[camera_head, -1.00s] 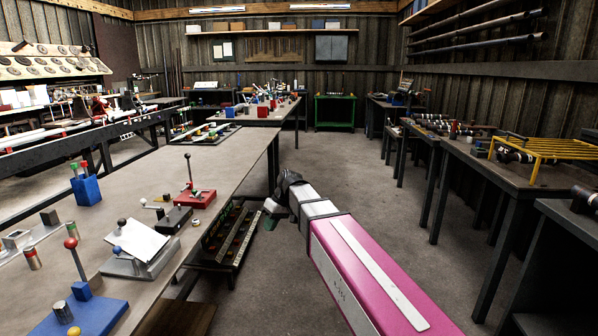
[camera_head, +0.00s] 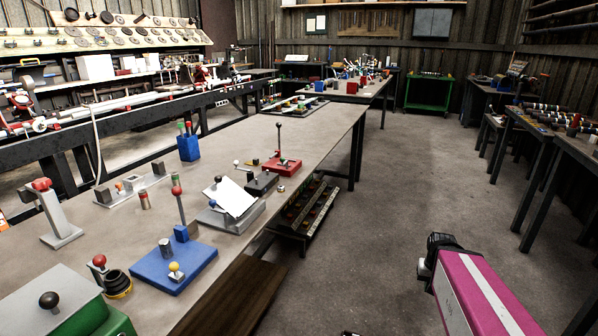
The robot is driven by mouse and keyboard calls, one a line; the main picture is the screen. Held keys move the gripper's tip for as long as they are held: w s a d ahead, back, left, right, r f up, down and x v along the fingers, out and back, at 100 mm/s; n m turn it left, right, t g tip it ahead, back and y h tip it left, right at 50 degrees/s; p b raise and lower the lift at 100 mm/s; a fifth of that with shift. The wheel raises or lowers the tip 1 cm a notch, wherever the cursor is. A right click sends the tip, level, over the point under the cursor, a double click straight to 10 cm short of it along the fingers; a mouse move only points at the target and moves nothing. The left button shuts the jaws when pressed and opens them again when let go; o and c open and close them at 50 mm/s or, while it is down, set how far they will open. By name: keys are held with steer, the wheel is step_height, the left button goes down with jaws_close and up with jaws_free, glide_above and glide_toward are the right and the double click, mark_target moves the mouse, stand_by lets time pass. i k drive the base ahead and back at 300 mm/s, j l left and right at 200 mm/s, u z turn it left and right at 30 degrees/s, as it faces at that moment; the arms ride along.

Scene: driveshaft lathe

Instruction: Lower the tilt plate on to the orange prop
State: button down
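The tilt plate (camera_head: 231,197) is a pale, thin plate on a grey base (camera_head: 238,219) near the right edge of the long workbench. It stands tilted, with a dark knob by its upper left corner. I cannot make out an orange prop under or beside it. My pink arm is at the lower right, over the floor and well apart from the plate. Its dark far end shows, but I cannot see the gripper's fingers.
Close to the plate are a blue base (camera_head: 173,266) with an upright red-knobbed lever, a black block (camera_head: 262,183) and a red base with a lever (camera_head: 282,166). A green box (camera_head: 118,322) is at lower left. The aisle floor (camera_head: 400,190) is clear.

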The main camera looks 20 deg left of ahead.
mark_target(230, 197)
steer(key=i+u, duration=0.1)
steer(key=u, duration=2.45)
steer(key=l+u, duration=0.25)
steer(key=l, duration=0.2)
steer(key=k+l+u, duration=0.2)
steer(key=l, duration=0.25)
steer(key=l+u, duration=0.25)
steer(key=l, duration=0.2)
steer(key=k+l, duration=0.1)
steer(key=l, duration=0.3)
steer(key=k+l, duration=0.1)
steer(key=l, duration=0.3)
steer(key=k+l+u, duration=0.1)
steer(key=l, duration=0.35)
